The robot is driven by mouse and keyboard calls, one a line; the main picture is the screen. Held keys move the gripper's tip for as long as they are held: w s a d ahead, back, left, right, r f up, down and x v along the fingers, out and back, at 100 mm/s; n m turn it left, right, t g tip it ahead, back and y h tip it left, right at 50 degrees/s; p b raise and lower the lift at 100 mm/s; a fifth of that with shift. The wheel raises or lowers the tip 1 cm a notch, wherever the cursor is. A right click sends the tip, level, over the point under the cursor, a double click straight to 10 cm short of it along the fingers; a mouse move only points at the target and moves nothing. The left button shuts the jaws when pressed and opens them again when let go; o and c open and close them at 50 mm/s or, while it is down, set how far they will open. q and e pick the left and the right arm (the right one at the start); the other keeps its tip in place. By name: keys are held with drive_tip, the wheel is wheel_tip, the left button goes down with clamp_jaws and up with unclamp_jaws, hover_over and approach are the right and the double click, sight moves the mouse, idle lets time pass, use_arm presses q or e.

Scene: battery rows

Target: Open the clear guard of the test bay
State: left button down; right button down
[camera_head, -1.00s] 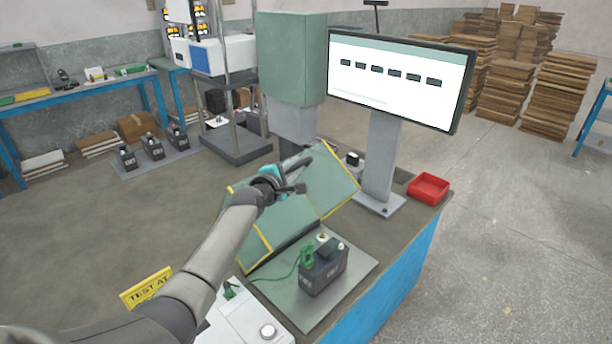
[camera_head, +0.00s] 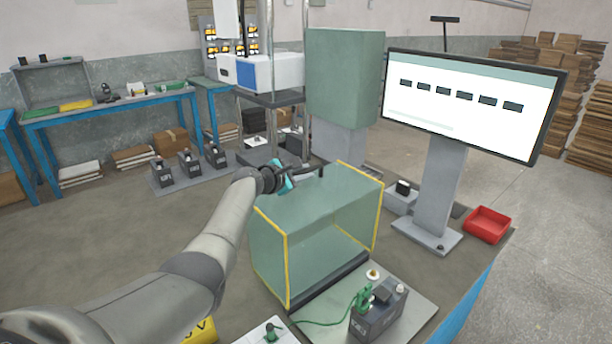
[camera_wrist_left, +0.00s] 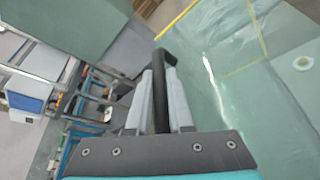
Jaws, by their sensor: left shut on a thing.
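The clear guard (camera_head: 318,200) is a greenish see-through box with yellow edges. In the head view it stands tipped back behind the test plate (camera_head: 415,315), its open side facing the battery. The battery (camera_head: 378,312) sits uncovered on the plate with a green clamp (camera_head: 364,297) and cable. My left gripper (camera_head: 297,178) is at the top of the guard, shut on its black handle (camera_wrist_left: 161,95). The left wrist view shows both fingers (camera_wrist_left: 160,100) around the handle, with the clear panel (camera_wrist_left: 225,60) to the right. My right gripper is not in view.
A monitor (camera_head: 470,100) on a grey stand (camera_head: 435,195) is right of the guard. A green press column (camera_head: 345,80) stands behind it. A red tray (camera_head: 488,225) lies at the right edge. Several batteries (camera_head: 190,165) stand in a row at left. Bare bench (camera_head: 120,225) lies left.

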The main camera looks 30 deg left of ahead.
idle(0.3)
use_arm(q)
drive_tip(key=c, duration=0.8)
unclamp_jaws()
drive_tip(key=shift+s, duration=0.1)
drive_tip(key=shift+s+a+r+p, duration=0.1)
drive_tip(key=shift+s+r+p, duration=0.1)
drive_tip(key=shift+s+p, duration=0.35)
drive_tip(key=p+v, duration=0.4)
drive_tip(key=v, duration=0.8)
drive_tip(key=shift+s+r+p, duration=0.1)
drive_tip(key=shift+s+p, duration=0.1)
drive_tip(key=shift+p, duration=0.1)
drive_tip(key=shift+s+r, duration=0.2)
drive_tip(key=shift+s, duration=0.45)
drive_tip(key=shift+f, duration=0.1)
